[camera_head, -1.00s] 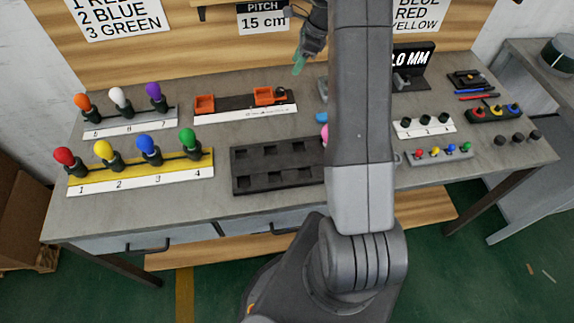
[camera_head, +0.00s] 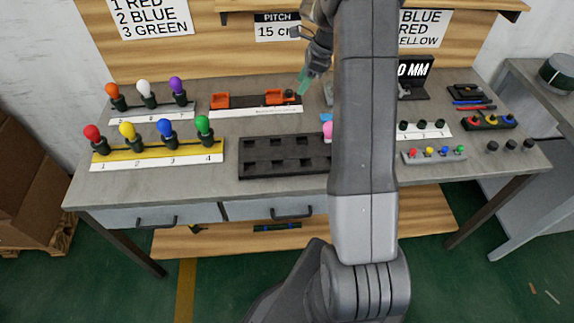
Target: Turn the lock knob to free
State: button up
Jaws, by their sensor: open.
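The slide fixture (camera_head: 256,113) at the back of the bench has a dark rail, a white printed strip and two orange blocks. The left orange block (camera_head: 220,101) stands at the rail's left end. The right orange block (camera_head: 274,97) sits near the right end, with a small dark knob (camera_head: 289,93) at its right side. The knob's turn position is too small to read. My gripper (camera_head: 303,86), with greenish fingertips, is open and empty, pointing down just right of the knob. I cannot tell whether it touches it.
A dark tray with empty pockets (camera_head: 246,158) lies in front of the fixture. Coloured bulbs stand in a yellow rack (camera_head: 150,160) and a white rack (camera_head: 150,115) at left. A "PITCH 15 cm" sign (camera_head: 277,27) hangs behind. My arm hides the bench's middle right.

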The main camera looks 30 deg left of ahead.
aim_at(289, 93)
jog(key=k+l+u, duration=0.3)
jog(key=k+l, duration=0.35)
jog(key=i+j+u, duration=0.1)
jog(key=j, duration=0.3)
jog(key=i+j+u, duration=0.1)
jog(key=j, duration=0.3)
jog(key=i+j+u, duration=0.1)
jog(key=i+j, duration=0.15)
jog(key=j, duration=0.15)
jog(key=i+j+u, duration=0.15)
jog(key=j, duration=0.25)
jog(key=i+j+u, duration=0.1)
jog(key=i+j, duration=0.15)
jog(key=j, duration=0.1)
